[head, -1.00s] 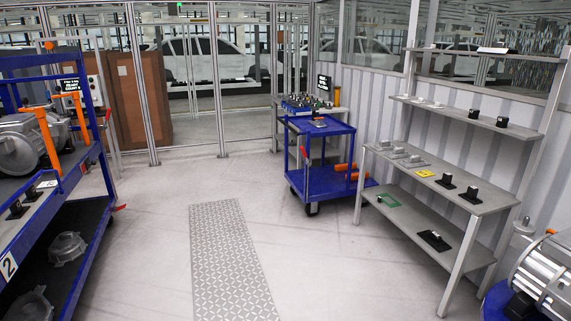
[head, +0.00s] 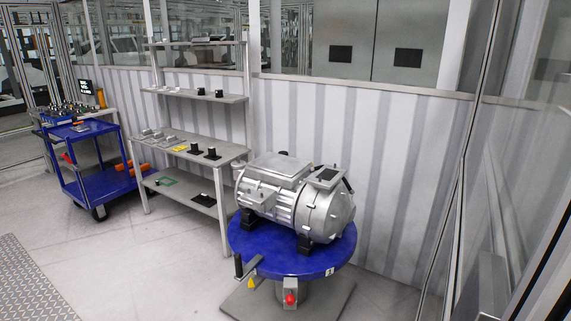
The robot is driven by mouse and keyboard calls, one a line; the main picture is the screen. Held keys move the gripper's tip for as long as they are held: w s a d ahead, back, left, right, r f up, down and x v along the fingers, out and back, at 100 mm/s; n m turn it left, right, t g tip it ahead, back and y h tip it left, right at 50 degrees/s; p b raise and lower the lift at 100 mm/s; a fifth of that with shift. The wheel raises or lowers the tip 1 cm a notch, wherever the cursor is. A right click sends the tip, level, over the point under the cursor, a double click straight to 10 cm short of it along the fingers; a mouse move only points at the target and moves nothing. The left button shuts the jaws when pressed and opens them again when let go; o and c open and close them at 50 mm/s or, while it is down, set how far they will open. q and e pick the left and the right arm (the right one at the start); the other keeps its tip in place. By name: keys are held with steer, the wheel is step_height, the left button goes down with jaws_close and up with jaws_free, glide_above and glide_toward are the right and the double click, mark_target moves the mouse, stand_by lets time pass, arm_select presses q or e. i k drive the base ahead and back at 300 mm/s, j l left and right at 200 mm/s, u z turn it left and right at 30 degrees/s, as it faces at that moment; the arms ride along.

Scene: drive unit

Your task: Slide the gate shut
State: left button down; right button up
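A tall clear panel with a slim metal frame (head: 461,190) stands close at the right edge of the head view. It may be the gate, but I cannot tell for sure, nor whether it is open or shut. A grey block-like fitting (head: 490,285) shows low within its outline. The panel's right part is cut off by the picture edge. Neither of my grippers is in view.
A blue round turntable (head: 245,240) with a grey motor (head: 290,200) stands centre, on a floor plate. A grey shelf rack (head: 222,148) and a blue cart (head: 75,132) stand left along the ribbed wall.

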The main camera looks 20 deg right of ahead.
mark_target(473, 274)
steer(key=k+l+z, duration=0.15)
steer(key=z, duration=0.15)
steer(key=k+l+z, duration=0.15)
steer(key=l+z, duration=0.15)
steer(key=l, duration=0.15)
steer(key=l+z, duration=0.25)
steer(key=k+l+z, duration=0.15)
steer(key=l+z, duration=0.15)
steer(key=l, duration=0.1)
